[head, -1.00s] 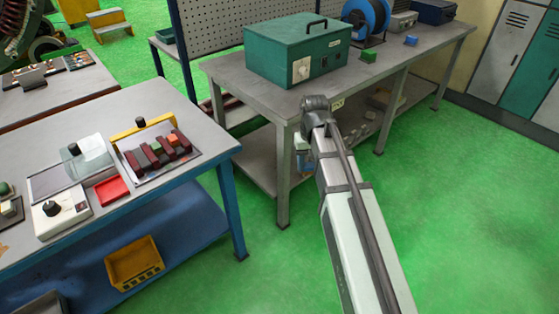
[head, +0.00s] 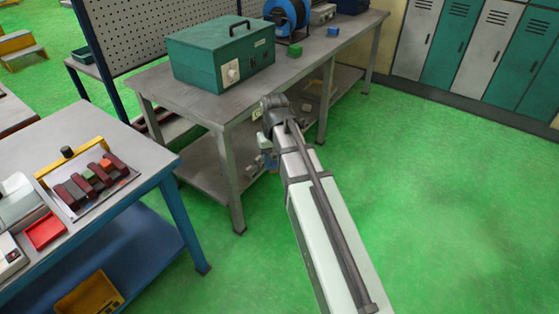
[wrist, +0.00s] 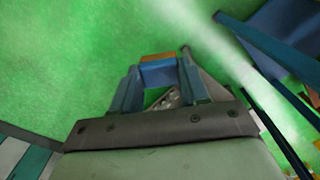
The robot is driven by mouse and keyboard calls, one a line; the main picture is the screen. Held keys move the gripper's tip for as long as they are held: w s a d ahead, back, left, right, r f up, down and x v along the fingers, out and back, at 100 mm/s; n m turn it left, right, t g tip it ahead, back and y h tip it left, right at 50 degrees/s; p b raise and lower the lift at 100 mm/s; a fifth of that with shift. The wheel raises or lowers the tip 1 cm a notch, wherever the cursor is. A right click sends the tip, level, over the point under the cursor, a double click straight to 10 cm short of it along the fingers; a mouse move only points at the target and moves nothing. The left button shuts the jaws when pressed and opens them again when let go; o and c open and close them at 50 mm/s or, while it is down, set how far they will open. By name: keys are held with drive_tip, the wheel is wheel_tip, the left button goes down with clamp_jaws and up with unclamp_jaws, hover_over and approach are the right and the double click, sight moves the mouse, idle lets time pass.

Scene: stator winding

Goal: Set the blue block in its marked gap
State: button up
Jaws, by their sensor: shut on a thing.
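In the wrist view my gripper (wrist: 159,80) is shut on a small block with a blue face (wrist: 159,74) and an orange-brown edge, held between the two fingertips over the green floor. In the head view the gripper end (head: 266,150) hangs below my wrist, in front of the grey bench, mostly hidden and too small to read. A tray (head: 76,212) on the left table holds a row of dark red and grey blocks, with a green one and an orange one. I cannot make out a marked gap. Another blue block (head: 333,31) lies on the grey bench.
The grey bench (head: 150,82) carries a teal box (head: 205,60), a green block (head: 294,51) and a blue reel (head: 287,14). A red dish (head: 45,231) is on the left table beside the tray. Open green floor lies to the right, with lockers behind.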

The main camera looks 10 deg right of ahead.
drive_tip(key=s+a+r+n, duration=0.1)
drive_tip(key=a+r, duration=0.2)
drive_tip(key=a, duration=1.5)
drive_tip(key=s+a+r+n, duration=0.1)
drive_tip(key=a+r, duration=0.2)
drive_tip(key=a, duration=1.6)
drive_tip(key=s+a+r+n, duration=0.1)
drive_tip(key=a+r, duration=0.3)
drive_tip(key=a, duration=1.5)
drive_tip(key=shift+s+n, duration=0.4)
drive_tip(key=shift+s, duration=0.2)
drive_tip(key=shift+w+a+f+m, duration=0.35)
drive_tip(key=shift+a+m, duration=0.6)
drive_tip(key=shift+m, duration=1.35)
drive_tip(key=shift+w+a+f+m, duration=0.25)
drive_tip(key=shift+a+m, duration=0.75)
drive_tip(key=shift+m, duration=1.3)
drive_tip(key=shift+w+a+f+m, duration=0.35)
drive_tip(key=shift+a+m, duration=0.6)
drive_tip(key=shift+m, duration=1.35)
drive_tip(key=shift+s+f, duration=0.1)
drive_tip(key=shift+f, duration=1.25)
drive_tip(key=o, duration=1.2)
drive_tip(key=shift+c, duration=0.2)
drive_tip(key=shift+o, duration=0.3)
